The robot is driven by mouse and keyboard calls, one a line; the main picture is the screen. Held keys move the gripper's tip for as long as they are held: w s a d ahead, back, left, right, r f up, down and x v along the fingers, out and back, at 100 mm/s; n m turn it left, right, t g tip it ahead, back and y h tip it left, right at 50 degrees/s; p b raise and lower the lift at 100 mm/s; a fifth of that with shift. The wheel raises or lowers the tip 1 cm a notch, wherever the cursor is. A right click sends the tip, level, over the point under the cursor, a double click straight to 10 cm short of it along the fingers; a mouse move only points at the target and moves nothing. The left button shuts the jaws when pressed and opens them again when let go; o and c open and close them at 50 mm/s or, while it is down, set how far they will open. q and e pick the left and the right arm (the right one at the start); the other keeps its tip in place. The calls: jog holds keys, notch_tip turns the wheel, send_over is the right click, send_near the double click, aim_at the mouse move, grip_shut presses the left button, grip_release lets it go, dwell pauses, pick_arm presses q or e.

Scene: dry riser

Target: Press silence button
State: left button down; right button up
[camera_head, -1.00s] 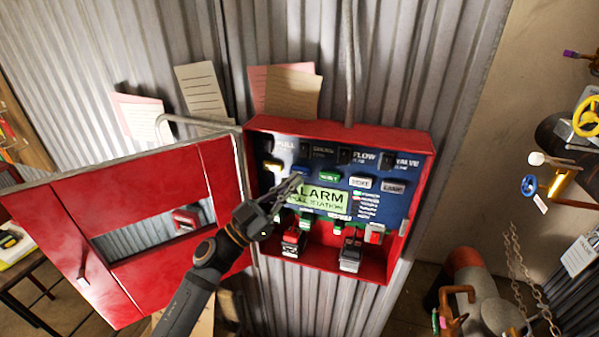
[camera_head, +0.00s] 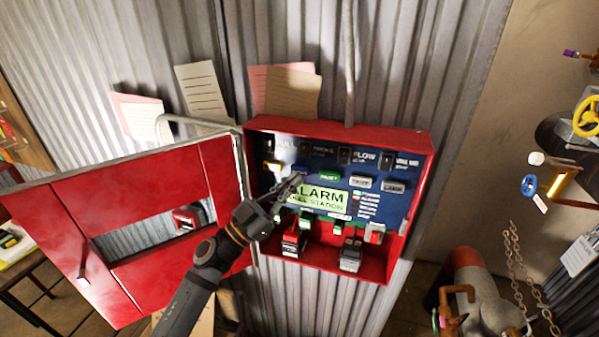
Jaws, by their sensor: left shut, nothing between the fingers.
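The red alarm box (camera_head: 340,126) is open on the corrugated wall. The labels are too small to tell surely which is the silence button. My left gripper (camera_head: 295,182) is shut and empty, its tips in front of the panel just below the blue button. I cannot tell whether they touch it. My right gripper is not in view.
The box's red door (camera_head: 120,190) hangs open at the left. Below the buttons are a green alarm display (camera_head: 322,199) and several switches on the box floor. Papers (camera_head: 203,93) hang above. Pipes and a yellow valve wheel (camera_head: 587,117) stand at the right.

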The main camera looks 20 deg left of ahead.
pick_arm(q)
jog(key=shift+w+p, duration=0.35)
jog(key=shift+w, duration=0.05)
jog(key=shift+w+p, duration=0.3)
jog(key=shift+w, duration=0.2)
dwell(0.6)
jog(key=shift+s, duration=0.1)
dwell(0.3)
jog(key=shift+s, duration=0.85)
jog(key=shift+s, duration=0.1)
jog(key=s, duration=0.4)
jog(key=shift+s, duration=0.35)
